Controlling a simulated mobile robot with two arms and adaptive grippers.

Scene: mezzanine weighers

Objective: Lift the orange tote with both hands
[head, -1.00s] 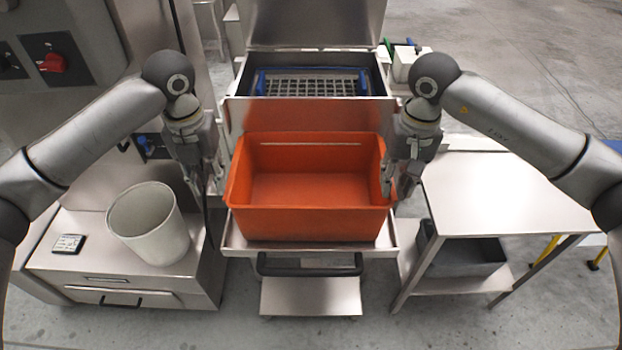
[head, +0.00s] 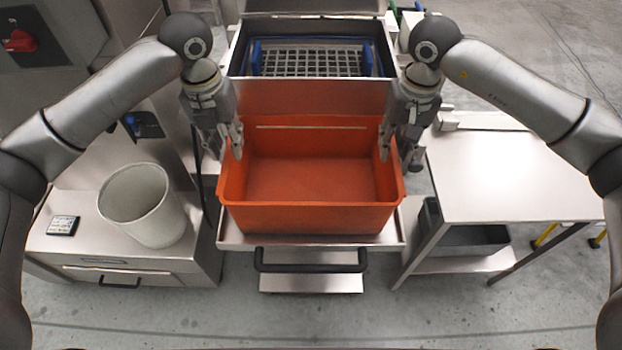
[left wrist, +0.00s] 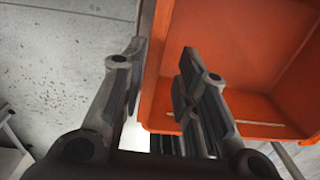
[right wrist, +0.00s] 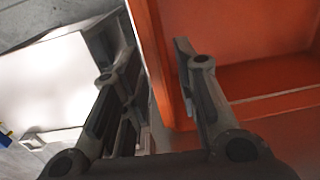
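The orange tote (head: 310,219) is open-topped and empty, and sits level on a steel shelf (head: 231,241). My left gripper (head: 226,152) is open at the tote's left wall, one finger inside. In the left wrist view the tote's wall (left wrist: 160,50) passes between the parted fingers (left wrist: 163,52). My right gripper (head: 399,156) is open at the right wall, one finger inside. In the right wrist view the tote's wall (right wrist: 150,60) runs between the parted fingers (right wrist: 153,52). I cannot tell whether any finger touches the tote.
A steel bin with a dark grid and blue handles (head: 312,60) stands behind the tote. A white bucket (head: 146,212) stands on a cabinet at left. A steel table (head: 510,185) is at right, with a grey crate (head: 465,238) below. A black handle bar (head: 310,267) crosses the shelf front.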

